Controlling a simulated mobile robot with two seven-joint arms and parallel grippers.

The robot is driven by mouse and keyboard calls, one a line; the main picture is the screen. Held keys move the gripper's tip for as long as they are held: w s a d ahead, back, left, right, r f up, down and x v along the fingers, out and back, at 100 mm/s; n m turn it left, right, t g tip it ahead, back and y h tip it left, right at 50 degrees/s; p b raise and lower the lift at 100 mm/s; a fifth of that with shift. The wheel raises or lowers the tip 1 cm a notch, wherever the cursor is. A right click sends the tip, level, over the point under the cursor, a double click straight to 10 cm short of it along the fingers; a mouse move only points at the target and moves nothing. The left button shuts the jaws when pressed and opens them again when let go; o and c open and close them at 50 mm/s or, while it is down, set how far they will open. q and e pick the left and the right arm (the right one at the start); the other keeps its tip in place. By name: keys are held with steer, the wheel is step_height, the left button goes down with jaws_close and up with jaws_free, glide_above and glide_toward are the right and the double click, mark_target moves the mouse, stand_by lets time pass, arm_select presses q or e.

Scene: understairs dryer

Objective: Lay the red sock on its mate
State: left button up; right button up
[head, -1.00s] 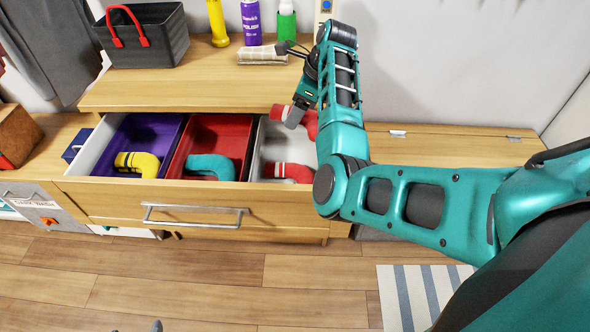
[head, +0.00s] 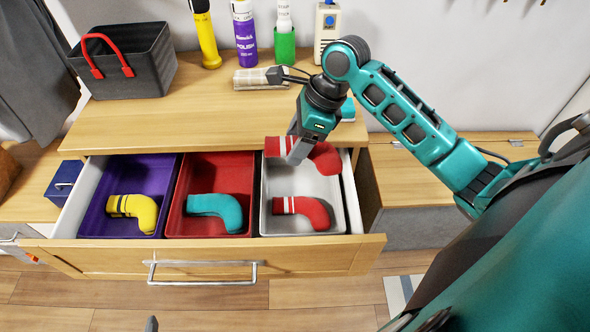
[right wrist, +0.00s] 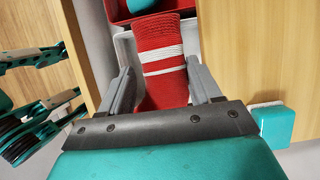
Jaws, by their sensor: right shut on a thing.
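A red sock with white stripes (head: 326,158) is held by my right gripper (head: 297,150), above the back part of the drawer's white compartment. In the right wrist view the held sock (right wrist: 160,60) lies between the two fingers (right wrist: 158,95). Its mate, another red sock with white stripes (head: 306,211), lies in the front part of the white compartment (head: 345,222). The held sock is apart from the mate, farther back. My left gripper is not clearly in view.
The open drawer (head: 205,268) also has a purple compartment (head: 143,175) with a yellow sock (head: 136,210) and a red compartment (head: 225,168) with a teal sock (head: 217,210).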

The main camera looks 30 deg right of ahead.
steer(key=b, duration=0.2)
glide_above(291, 204)
steer(key=s+d, duration=0.1)
step_height(291, 204, down, 14)
steer(key=shift+d+f, duration=0.1)
step_height(291, 204, down, 5)
steer(key=shift+f+b, duration=0.1)
steer(key=shift+b, duration=0.3)
steer(key=shift+f, duration=0.35)
steer(key=o, duration=1)
steer(key=shift+r, duration=0.1)
